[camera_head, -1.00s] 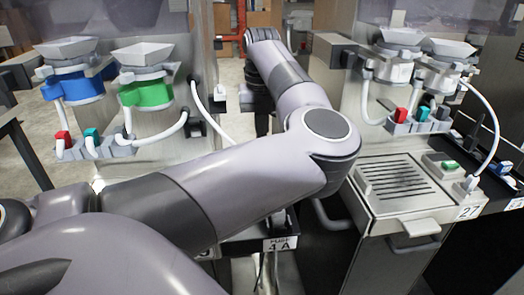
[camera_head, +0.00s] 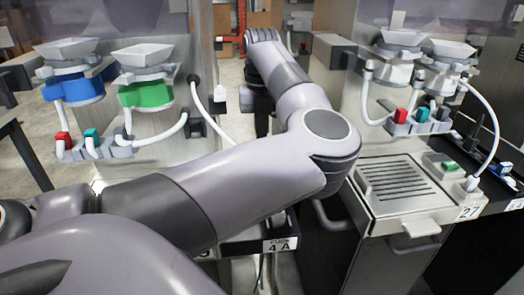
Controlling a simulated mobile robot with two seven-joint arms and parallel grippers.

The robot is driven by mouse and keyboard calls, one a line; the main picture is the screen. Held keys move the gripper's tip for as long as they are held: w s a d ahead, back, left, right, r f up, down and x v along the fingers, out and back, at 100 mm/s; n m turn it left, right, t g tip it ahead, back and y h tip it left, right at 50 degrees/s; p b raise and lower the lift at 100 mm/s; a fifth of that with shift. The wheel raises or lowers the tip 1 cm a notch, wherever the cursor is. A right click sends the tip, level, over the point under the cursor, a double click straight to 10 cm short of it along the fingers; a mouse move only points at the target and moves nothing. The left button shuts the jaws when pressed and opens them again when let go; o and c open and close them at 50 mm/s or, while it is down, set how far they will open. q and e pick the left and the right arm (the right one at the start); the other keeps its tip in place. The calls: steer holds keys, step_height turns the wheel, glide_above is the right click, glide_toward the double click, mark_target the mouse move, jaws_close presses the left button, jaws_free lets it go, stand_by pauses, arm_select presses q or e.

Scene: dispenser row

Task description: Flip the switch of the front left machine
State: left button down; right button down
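The machine on the left has a blue dispenser (camera_head: 76,86) and a green dispenser (camera_head: 146,93). Red (camera_head: 63,140) and teal (camera_head: 92,137) blocks sit on its grey bracket below. My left arm crosses in front of this machine, bends near the middle and reaches toward the back. It hides the machine's lower front, and I see no switch there. The far end of the arm turns down behind its own links, so the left gripper's fingers are hidden. My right gripper is out of view.
A second machine on the right has a slotted drip tray (camera_head: 400,182), a green switch (camera_head: 450,165) and a white hose (camera_head: 490,115). A "4 A" label (camera_head: 282,245) shows below my arm. Cardboard boxes (camera_head: 264,20) stand far back.

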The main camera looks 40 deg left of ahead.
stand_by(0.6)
arm_select(q)
steer(key=shift+f+b, duration=0.8)
steer(key=shift+f, duration=0.3)
stand_by(0.3)
steer(key=shift+r+p, duration=2.25)
steer(key=shift+r, duration=1.35)
